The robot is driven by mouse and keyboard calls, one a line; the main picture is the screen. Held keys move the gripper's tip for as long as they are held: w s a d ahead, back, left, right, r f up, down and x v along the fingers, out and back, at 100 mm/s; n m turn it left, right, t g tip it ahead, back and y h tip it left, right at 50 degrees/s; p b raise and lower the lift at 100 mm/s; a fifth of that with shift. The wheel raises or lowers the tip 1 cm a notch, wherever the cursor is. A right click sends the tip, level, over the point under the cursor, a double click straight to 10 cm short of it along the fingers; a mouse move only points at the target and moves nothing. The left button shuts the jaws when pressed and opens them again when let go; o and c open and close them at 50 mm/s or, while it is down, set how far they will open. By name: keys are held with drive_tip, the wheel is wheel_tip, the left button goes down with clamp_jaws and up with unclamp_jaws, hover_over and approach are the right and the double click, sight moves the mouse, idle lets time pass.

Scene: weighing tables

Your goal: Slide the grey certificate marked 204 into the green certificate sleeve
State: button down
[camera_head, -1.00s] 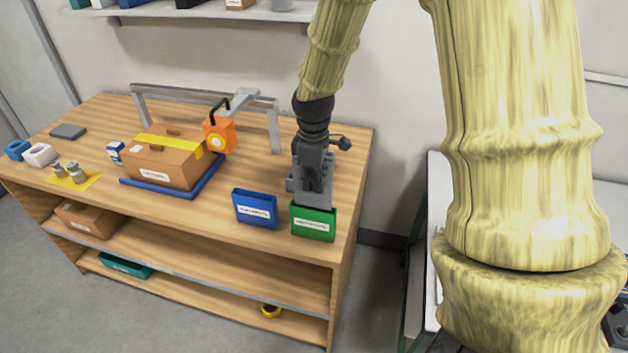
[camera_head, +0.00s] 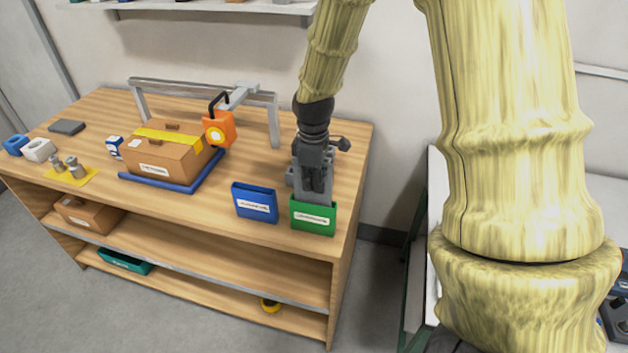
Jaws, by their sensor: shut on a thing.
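The green certificate sleeve (camera_head: 313,217) stands near the front right corner of the wooden table, with a white label on its front. The grey certificate (camera_head: 320,197) is upright, with its lower part hidden behind the sleeve's front wall, so it appears to be in the sleeve's mouth. I cannot read a 204 on it. My gripper (camera_head: 313,184) points down over the sleeve and is shut on the certificate. Its fingers are dark and small here, and how deep the certificate sits is hidden.
A blue sleeve (camera_head: 255,203) stands just left of the green one. Further left are a cardboard box (camera_head: 166,160) on a blue-edged platform, an orange hanging device (camera_head: 219,129) and a grey frame (camera_head: 196,90). Bare tabletop lies between the box and the sleeves.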

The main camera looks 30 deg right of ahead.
sight(313, 194)
drive_tip(key=shift+f+b, duration=0.85)
drive_tip(key=shift+f, duration=1.35)
drive_tip(key=c, duration=1.5)
unclamp_jaws()
drive_tip(key=shift+c, duration=0.2)
drive_tip(key=shift+r, duration=0.1)
wheel_tip(313, 194, up, 12)
drive_tip(key=shift+f, duration=0.1)
